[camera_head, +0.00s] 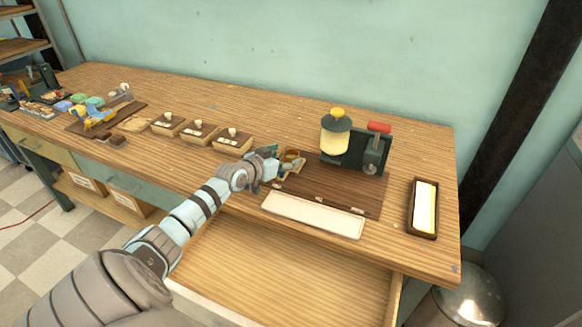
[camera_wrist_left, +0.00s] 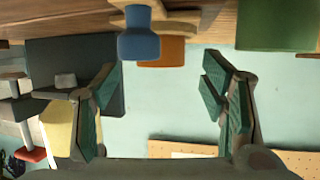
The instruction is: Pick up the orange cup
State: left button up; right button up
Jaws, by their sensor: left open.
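The orange cup (camera_head: 291,154) is small and brownish orange in the head view. It stands on the workbench just left of the machine with the yellow jar. My left gripper (camera_head: 281,158) reaches it from the left, with its fingertips close to the cup. In the left wrist view the picture is upside down. There the left gripper (camera_wrist_left: 160,66) is open, its two green-padded fingers wide apart with nothing held between them. An orange shape (camera_wrist_left: 174,53), apparently the cup, is beyond the fingers, partly hidden by a blue object (camera_wrist_left: 138,42). Contact cannot be told.
The machine (camera_head: 372,152) with its yellow jar (camera_head: 335,139) stands close right of the cup. A white-topped strip (camera_head: 312,214) and a framed tray (camera_head: 413,221) lie nearer and to the right. Small wooden boxes (camera_head: 232,144) stand left. An open drawer (camera_head: 285,272) juts out below.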

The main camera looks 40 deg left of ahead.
pick_arm(q)
jog(key=shift+x, duration=1.15)
jog(key=shift+s, duration=0.15)
jog(key=c, duration=1)
